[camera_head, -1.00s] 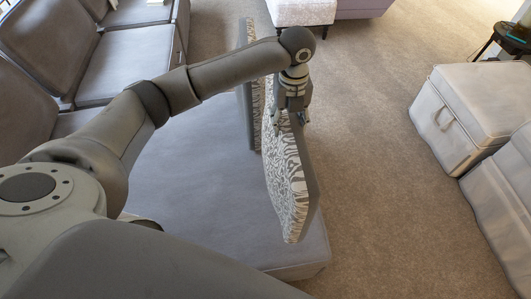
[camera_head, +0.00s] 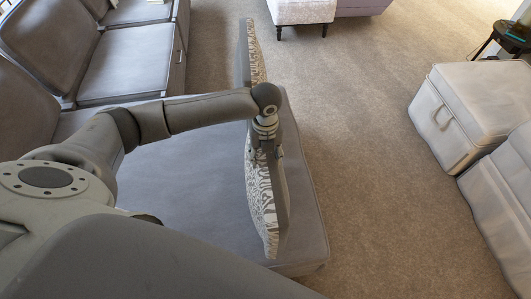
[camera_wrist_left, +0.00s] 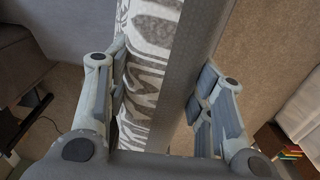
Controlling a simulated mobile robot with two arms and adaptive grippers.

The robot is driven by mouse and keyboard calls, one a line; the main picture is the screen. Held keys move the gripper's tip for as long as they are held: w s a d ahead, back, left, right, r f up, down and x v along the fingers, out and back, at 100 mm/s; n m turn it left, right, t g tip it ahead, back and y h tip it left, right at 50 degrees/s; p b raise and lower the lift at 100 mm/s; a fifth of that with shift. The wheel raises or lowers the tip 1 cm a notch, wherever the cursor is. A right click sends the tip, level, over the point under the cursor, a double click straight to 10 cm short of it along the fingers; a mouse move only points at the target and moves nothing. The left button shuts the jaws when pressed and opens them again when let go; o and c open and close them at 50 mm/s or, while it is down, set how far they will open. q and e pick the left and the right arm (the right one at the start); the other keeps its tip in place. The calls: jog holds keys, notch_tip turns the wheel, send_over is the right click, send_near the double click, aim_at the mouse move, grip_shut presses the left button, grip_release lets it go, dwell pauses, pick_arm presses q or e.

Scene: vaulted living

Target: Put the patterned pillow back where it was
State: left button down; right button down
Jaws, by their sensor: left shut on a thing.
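The patterned pillow (camera_head: 262,205) has a grey-and-white swirl face and a plain grey side. It stands upright on edge over the right part of the grey sofa seat (camera_head: 195,175); I cannot tell whether its lower edge touches the seat. My left gripper (camera_head: 265,155) is shut on its upper edge. In the left wrist view, the fingers of my left gripper (camera_wrist_left: 162,88) sit on either side of the pillow (camera_wrist_left: 150,65), one by the patterned face and one by the grey side. My right gripper is in neither view.
Grey sofa sections (camera_head: 128,62) are at the upper left. A light ottoman (camera_head: 470,110) stands at the right. The carpet (camera_head: 365,150) between is clear.

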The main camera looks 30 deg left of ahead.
pick_arm(q)
jog(key=shift+f, duration=0.1)
jog(key=c, duration=0.7)
grip_release()
notch_tip(320, 180, up, 12)
jog(key=shift+r+b, duration=0.15)
jog(key=shift+b, duration=0.3)
